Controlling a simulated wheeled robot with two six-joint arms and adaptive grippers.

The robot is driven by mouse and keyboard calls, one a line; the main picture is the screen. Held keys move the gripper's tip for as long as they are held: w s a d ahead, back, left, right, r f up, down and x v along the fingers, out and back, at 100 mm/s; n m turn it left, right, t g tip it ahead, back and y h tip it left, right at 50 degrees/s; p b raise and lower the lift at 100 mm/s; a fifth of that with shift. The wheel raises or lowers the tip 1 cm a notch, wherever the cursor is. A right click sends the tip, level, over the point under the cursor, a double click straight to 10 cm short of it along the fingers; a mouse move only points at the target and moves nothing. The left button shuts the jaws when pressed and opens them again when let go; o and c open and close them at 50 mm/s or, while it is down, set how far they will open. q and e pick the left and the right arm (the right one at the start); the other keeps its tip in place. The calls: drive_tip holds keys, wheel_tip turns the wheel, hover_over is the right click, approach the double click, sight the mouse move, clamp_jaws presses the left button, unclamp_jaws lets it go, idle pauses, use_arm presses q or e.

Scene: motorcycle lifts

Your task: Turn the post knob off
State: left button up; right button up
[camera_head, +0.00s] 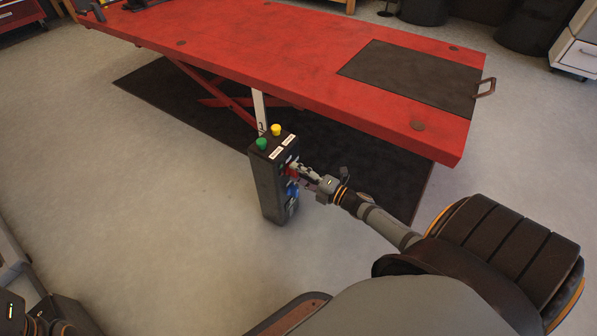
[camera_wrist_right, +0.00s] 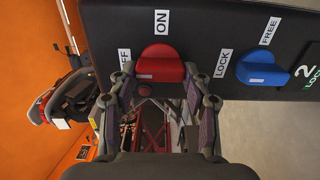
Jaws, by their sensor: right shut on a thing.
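The dark control post (camera_head: 268,185) stands on the floor before the red lift, with green and yellow buttons on top. Its red knob (camera_wrist_right: 160,66) is on the side panel, between ON and OFF labels in the wrist view; it also shows in the head view (camera_head: 292,169). A white marking is on the knob. My right gripper (camera_wrist_right: 160,82) is shut on the red knob, one finger on each side. In the head view my right gripper (camera_head: 306,173) reaches the post from the right.
A blue knob (camera_wrist_right: 262,68) with LOCK and FREE labels sits beside the red one. The red motorcycle lift (camera_head: 270,52) stands behind the post over a dark mat (camera_head: 165,100). Grey floor (camera_head: 130,190) left of the post is clear.

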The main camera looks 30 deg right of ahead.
drive_tip(key=o, duration=1.2)
drive_tip(key=shift+c, duration=0.2)
drive_tip(key=v, duration=1.2)
drive_tip(key=shift+f, duration=0.1)
